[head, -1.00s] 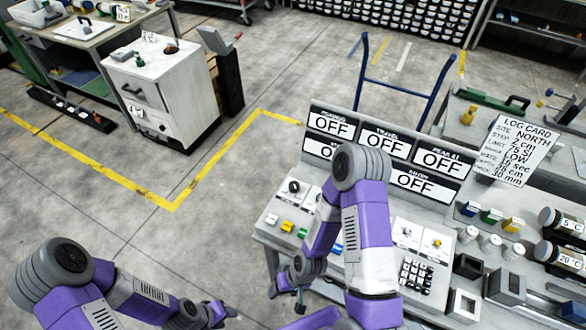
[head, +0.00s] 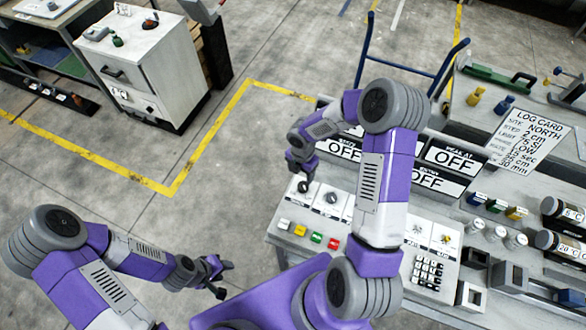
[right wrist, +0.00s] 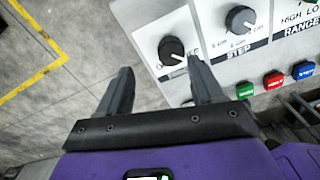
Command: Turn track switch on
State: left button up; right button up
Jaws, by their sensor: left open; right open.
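The control console (head: 275,237) bears knobs, coloured buttons and OFF displays. No label legibly reading "track" shows. My right gripper (head: 301,186) is open over the console's left end. In the right wrist view its fingers (right wrist: 163,82) are apart and empty. A dark round knob (right wrist: 172,52) with a white pointer lies just beyond the right fingertip; its label is partly hidden. A second knob (right wrist: 240,18), marked STEP, stands to its right. An OFF display (head: 452,158) shows behind the panel; others are partly covered by my right arm. My left gripper (head: 222,278) is open and empty over the floor.
Coloured buttons, including a green one (head: 316,237) and a red one (head: 334,243), line the console's front. A log card (head: 530,138) stands at the right. A blue-framed trolley (head: 405,66) is behind.

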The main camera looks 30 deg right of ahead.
aim_at(303, 186)
jog(key=shift+s+f, duration=0.45)
jog(key=shift+s, duration=0.15)
jog(key=shift+s+f, duration=0.4)
jog(key=shift+s, duration=0.2)
jog(key=f, duration=0.4)
jog(key=shift+w, duration=0.4)
jog(key=shift+f, duration=0.4)
jog(key=shift+s, duration=0.25)
pick_arm(q)
jog(key=shift+s, duration=0.95)
jog(key=shift+f, duration=0.1)
pick_arm(e)
jog(key=shift+w+f, duration=0.1)
jog(key=shift+w, duration=0.05)
jog(key=shift+c, duration=1.2)
jog(key=c, duration=0.8)
pick_arm(q)
jog(key=shift+b, duration=0.35)
